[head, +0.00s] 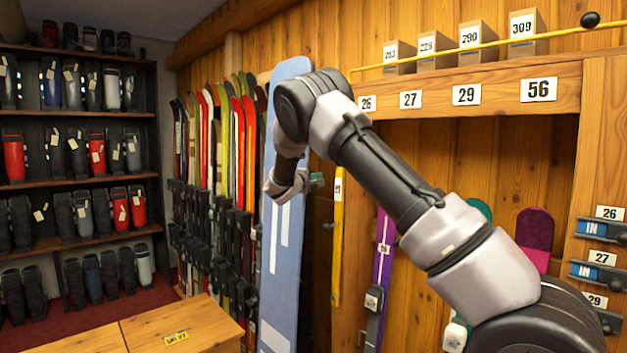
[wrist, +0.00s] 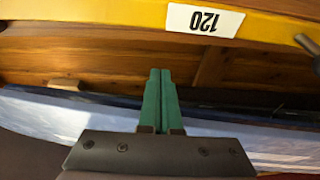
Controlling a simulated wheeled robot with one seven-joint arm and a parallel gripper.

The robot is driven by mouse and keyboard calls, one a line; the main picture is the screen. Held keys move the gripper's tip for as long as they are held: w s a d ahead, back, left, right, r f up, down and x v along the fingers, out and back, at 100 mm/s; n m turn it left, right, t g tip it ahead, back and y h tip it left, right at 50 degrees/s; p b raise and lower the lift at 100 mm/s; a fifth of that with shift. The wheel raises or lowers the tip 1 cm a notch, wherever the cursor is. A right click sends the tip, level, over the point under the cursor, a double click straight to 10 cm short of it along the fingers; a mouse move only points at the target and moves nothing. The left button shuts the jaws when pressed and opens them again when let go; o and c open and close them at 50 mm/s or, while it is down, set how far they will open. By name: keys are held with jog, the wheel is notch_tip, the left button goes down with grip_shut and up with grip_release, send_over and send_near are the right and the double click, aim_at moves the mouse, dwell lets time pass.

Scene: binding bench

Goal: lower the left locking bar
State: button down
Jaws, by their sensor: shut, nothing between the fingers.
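A thin yellow bar (head: 480,47) with a black ball knob (head: 590,19) runs above the numbered wooden shelf in the head view, rising slightly to the right. It looks like a locking bar, but I cannot tell for certain that it is the left one. My gripper (head: 316,180) is below the bar's left end, between a tall pale blue board and a narrow yellow upright strip (head: 338,235). Its green fingers (wrist: 160,80) are shut together with nothing between them. The wrist view shows a yellow piece (wrist: 120,14) tagged 120 beyond the fingertips.
The tall pale blue board (head: 285,210) stands left of my gripper. A purple ski (head: 380,265) stands to the right. Skis fill the rack behind; a wooden bench (head: 190,325) is at lower left. Small boxes (head: 478,42) stand on the numbered shelf (head: 450,100) behind the bar.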

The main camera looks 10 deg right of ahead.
jog(key=shift+w+d, duration=0.1)
jog(key=shift+d, duration=2.25)
jog(key=shift+f, duration=0.1)
